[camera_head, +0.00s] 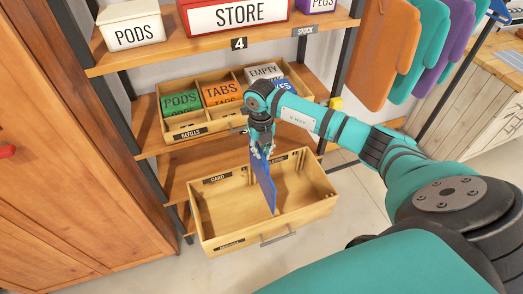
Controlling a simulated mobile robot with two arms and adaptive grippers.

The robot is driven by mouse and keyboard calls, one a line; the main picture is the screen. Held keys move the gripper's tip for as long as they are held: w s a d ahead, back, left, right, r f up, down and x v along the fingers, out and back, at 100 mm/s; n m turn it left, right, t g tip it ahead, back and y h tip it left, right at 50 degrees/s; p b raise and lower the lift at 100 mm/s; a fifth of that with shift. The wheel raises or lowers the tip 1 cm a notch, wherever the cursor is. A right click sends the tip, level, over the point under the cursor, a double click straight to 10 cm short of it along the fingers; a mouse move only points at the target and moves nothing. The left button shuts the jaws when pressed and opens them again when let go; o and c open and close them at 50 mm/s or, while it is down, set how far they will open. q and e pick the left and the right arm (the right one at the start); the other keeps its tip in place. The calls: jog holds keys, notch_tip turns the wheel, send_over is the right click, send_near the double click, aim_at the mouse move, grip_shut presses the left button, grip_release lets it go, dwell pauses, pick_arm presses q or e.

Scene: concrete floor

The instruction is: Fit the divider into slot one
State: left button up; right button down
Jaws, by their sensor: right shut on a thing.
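My right gripper (262,147) is shut on the top of a blue divider (263,184). The divider hangs upright, edge-on to the camera, over the middle of the open wooden drawer (222,242). Its lower end reaches down into the drawer; whether it sits in a slot or touches the drawer floor I cannot tell. Small slot marks show on the drawer's back wall, partly hidden by the gripper and divider, so slot one cannot be picked out. The drawer's back wall carries a CARD label (217,179). My left gripper is not in view.
Above the drawer, a wooden tray (217,126) holds green PODS (180,102), orange TABS (222,91) and other packs. Shelf uprights stand on both sides. A wooden cabinet (70,150) is close on the left. Floor (330,240) shows right of the drawer.

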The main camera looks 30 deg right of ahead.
aim_at(261, 181)
jog(key=shift+f+b, duration=6.6)
jog(key=shift+f, duration=1.9)
jog(key=c, duration=1.4)
grip_release()
jog(key=shift+r, duration=0.1)
